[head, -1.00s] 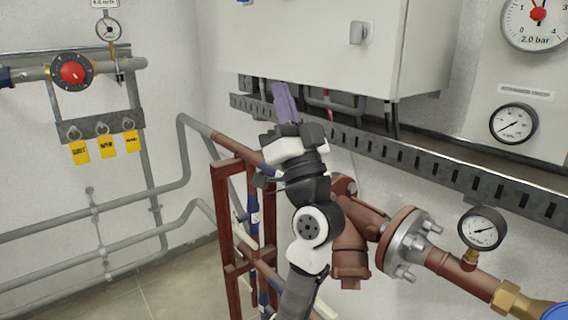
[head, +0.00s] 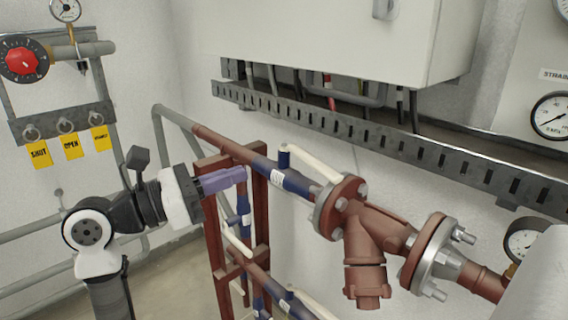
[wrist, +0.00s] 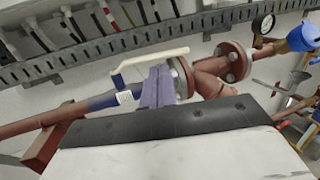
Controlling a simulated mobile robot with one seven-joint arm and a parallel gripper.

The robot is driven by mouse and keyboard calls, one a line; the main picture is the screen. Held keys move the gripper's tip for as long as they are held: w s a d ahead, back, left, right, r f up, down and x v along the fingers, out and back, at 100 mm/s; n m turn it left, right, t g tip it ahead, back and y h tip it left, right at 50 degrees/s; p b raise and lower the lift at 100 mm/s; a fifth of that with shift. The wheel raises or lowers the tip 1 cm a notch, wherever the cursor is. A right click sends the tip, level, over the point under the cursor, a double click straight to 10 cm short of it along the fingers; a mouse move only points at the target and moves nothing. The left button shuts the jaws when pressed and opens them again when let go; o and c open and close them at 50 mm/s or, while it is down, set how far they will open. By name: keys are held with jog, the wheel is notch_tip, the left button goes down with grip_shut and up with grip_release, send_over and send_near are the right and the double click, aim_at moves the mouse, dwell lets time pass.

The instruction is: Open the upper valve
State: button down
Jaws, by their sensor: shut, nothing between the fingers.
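The upper valve (head: 290,181) is a blue body on the upper red-brown pipe, left of a flange. Its white lever (head: 314,164) runs from the blue stem toward the right, roughly along the pipe. My gripper (head: 243,174) is shut and empty, its purple fingers pointing right toward the valve from the left. In the head view the fingertips appear left of the blue stem, apart from the lever. In the wrist view the valve (wrist: 103,100) and lever (wrist: 155,59) lie beyond my gripper (wrist: 158,68), whose fingers cover part of the valve.
A red-brown frame (head: 213,215) stands just below my gripper. Lower valves with white levers (head: 236,242) are on the pipes beneath. A flanged strainer (head: 372,240) is on the right. A slotted cable tray (head: 370,137) and a white cabinet (head: 330,40) are above.

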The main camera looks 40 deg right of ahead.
aim_at(312, 167)
jog(key=shift+y, duration=0.5)
jog(key=d+p, duration=0.1)
jog(key=d, duration=0.2)
jog(key=s+d+f+p, duration=0.1)
jog(key=d+p, duration=0.1)
jog(key=d, duration=0.2)
jog(key=d+p, duration=0.1)
jog(key=d, duration=0.3)
jog(key=shift+s+d+f+p, duration=0.2)
jog(key=shift+f+p, duration=0.2)
jog(key=shift+d+f, duration=0.15)
jog(key=shift+d, duration=0.5)
jog(key=shift+s+d+f, duration=0.1)
jog(key=shift+s+d, duration=0.15)
jog(key=shift+d, duration=0.15)
jog(key=shift+s+d+b, duration=0.2)
jog(key=shift+d+b, duration=0.15)
jog(key=shift+d, duration=0.15)
jog(key=shift+s+d+b, duration=0.15)
jog(key=shift+d+b, duration=0.15)
jog(key=shift+d, duration=0.15)
jog(key=shift+s+d, duration=0.15)
jog(key=shift+d, duration=0.1)
jog(key=shift+a, duration=0.1)
